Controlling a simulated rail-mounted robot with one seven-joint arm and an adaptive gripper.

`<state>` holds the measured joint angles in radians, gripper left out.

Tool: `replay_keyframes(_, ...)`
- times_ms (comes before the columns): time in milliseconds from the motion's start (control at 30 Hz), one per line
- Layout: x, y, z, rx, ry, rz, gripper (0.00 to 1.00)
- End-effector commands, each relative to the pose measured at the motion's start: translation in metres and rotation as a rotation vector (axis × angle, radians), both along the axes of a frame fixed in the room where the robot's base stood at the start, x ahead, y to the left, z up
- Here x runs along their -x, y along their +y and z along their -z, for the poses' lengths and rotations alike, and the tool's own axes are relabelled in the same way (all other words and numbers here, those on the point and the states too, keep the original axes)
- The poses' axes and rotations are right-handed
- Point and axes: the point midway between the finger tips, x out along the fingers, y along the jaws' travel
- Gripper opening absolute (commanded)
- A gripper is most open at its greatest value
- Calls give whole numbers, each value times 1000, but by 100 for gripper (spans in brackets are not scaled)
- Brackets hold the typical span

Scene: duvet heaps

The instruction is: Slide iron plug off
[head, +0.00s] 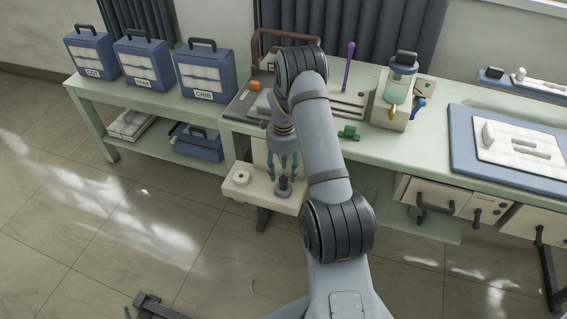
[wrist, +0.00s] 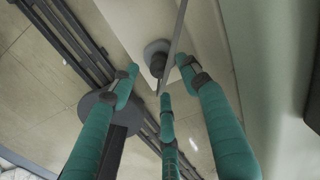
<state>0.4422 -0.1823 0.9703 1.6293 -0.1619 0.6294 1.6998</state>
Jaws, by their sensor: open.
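A small dark plug (head: 283,184), which I take to be the iron plug, stands upright on a pale tray-like ledge (head: 258,199) at the front of the bench. In the wrist view the plug (wrist: 157,63) shows a dark knob on a wider grey base. My gripper (head: 284,165) has teal fingers and is open, pointing down just above the plug. In the wrist view the fingertips (wrist: 160,80) are spread around the plug with nothing between them; I cannot tell whether any touches it. My arm hides part of the bench behind.
The bench (head: 385,150) holds a green part (head: 349,132), an orange block (head: 254,86) and a bottle stand (head: 394,106). Blue cases (head: 204,77) stand at the left. Floor in front is mostly open.

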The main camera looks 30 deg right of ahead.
Motion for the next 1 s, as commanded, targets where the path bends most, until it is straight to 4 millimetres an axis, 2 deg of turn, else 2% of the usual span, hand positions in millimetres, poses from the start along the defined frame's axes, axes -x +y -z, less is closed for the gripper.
replay_keyframes(200,1,0,38,0,2,-1,46)
replay_keyframes(400,0,0,57,0,0,0,46)
replay_keyframes(767,0,0,61,1,-1,-2,46)
replay_keyframes(1000,0,0,61,1,-1,-2,32)
